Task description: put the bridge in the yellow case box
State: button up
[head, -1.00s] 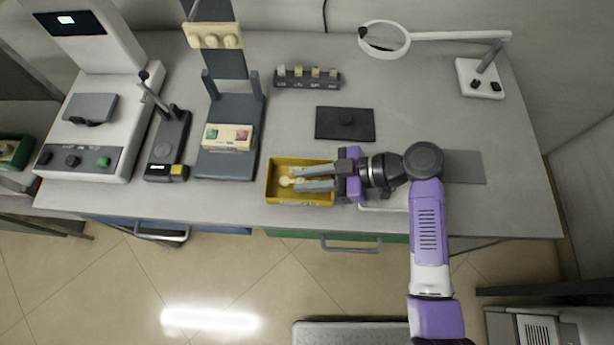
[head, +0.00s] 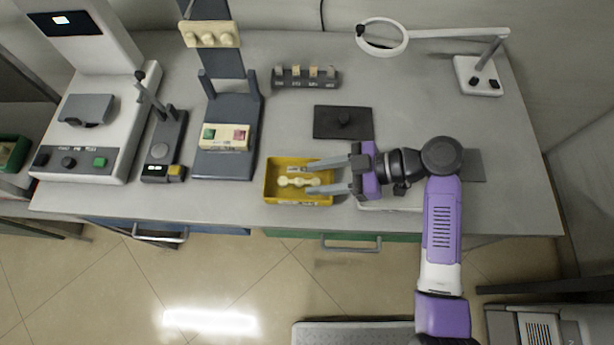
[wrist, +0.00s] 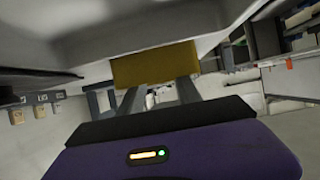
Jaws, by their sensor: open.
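The bridge (head: 298,182) is a small cream piece with rounded lobes. It lies inside the yellow case box (head: 270,196) on the bench, near the front edge. My gripper (head: 310,177) is open, with its two fingers pointing left over the right side of the box. The bridge lies just left of the fingertips and looks clear of them. In the wrist view the yellow case box (wrist: 155,64) shows as a yellow wall beyond the fingers. A small pale shape shows between the fingers there, too unclear to name.
A black plate with a knob (head: 343,122) lies behind the box. A rack of small blocks (head: 306,77) stands further back. A grey stand (head: 226,165) is left of the box, and a magnifier lamp (head: 480,75) is at the back right.

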jog(key=b+v, duration=0.1)
jog(key=v, duration=0.7)
jog(key=shift+d+r, duration=0.15)
jog(key=shift+d, duration=0.15)
